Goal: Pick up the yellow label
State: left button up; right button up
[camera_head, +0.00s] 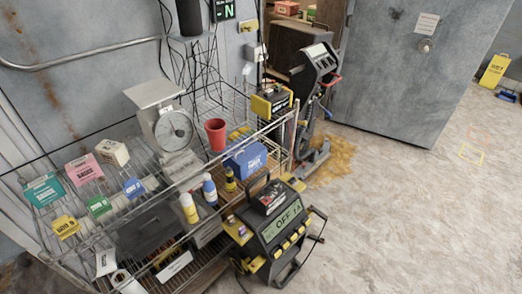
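The yellow label (66,226) is a small yellow card with dark print at the left front part of the wire shelf (160,184). A green label (99,206) and a blue label (133,187) are to its right in a slanting row. A larger teal card (43,190) and a pink card (84,169) are behind them. Nothing covers the yellow label. Neither of my grippers shows in the head view.
A dial scale (168,125), a red cup (215,134) and a blue box (246,160) stand on the rack. A black and yellow charger unit (275,229) stands at the rack's front right. A metal door (410,75) is behind. The floor at right is mostly clear.

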aim_at(64, 226)
jog(key=u, duration=1.95)
